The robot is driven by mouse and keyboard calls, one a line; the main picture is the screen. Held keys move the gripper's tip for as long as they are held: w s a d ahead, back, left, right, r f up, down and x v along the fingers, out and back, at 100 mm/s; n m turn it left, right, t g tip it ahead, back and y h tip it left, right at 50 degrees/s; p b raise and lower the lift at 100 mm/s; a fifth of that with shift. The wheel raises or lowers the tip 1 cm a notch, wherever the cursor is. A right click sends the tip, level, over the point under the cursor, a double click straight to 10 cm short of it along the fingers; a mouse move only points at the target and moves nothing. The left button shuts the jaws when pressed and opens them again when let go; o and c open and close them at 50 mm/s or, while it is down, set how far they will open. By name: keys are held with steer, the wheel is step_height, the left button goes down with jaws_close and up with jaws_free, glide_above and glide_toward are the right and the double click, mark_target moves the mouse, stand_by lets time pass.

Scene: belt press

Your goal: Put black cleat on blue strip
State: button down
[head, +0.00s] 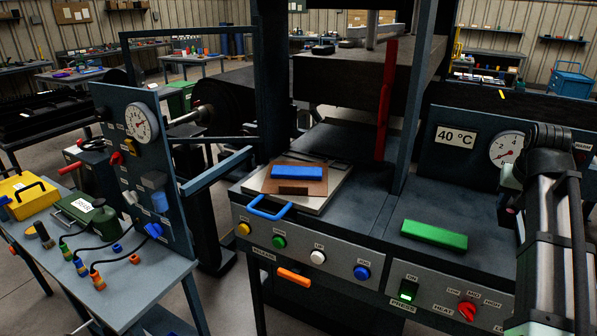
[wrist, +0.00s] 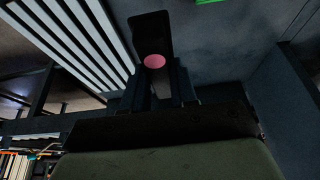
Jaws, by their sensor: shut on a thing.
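The blue strip (head: 297,172) lies on a brown block (head: 290,188) on a pale plate at the front of the press, in the head view. In the wrist view, my gripper (wrist: 160,80) is shut on a black piece, which I take as the black cleat (wrist: 152,22). A round pink spot shows on or in front of the black piece. The fingers are dark and hard to make out. In the head view my arm stands at the right edge, and my gripper and the cleat cannot be made out there. The blue strip is not seen in the wrist view.
A green block (head: 434,235) lies on the bench right of the press. A red upright bar (head: 385,100) and dark posts stand beside the press opening. A blue handle (head: 270,208) sticks out in front of the plate. The dark bench top between plate and green block is clear.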

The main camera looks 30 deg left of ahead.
steer(key=s+a+n+y, duration=0.1)
steer(key=a+n, duration=0.2)
steer(key=a, duration=1.6)
step_height(320, 180, up, 4)
steer(key=n+g+y, duration=0.1)
steer(key=n+y, duration=0.1)
steer(key=n, duration=0.4)
glide_above(296, 168)
steer(key=s+d, duration=0.1)
steer(key=s, duration=0.1)
steer(key=shift+w+d+f, duration=0.1)
steer(key=shift+w+f, duration=0.05)
steer(key=shift+f, duration=2.15)
steer(key=shift+w+d+f, duration=0.1)
steer(key=shift+f, duration=2.15)
steer(key=c, duration=0.9)
jaws_free()
steer(key=shift+f, duration=0.1)
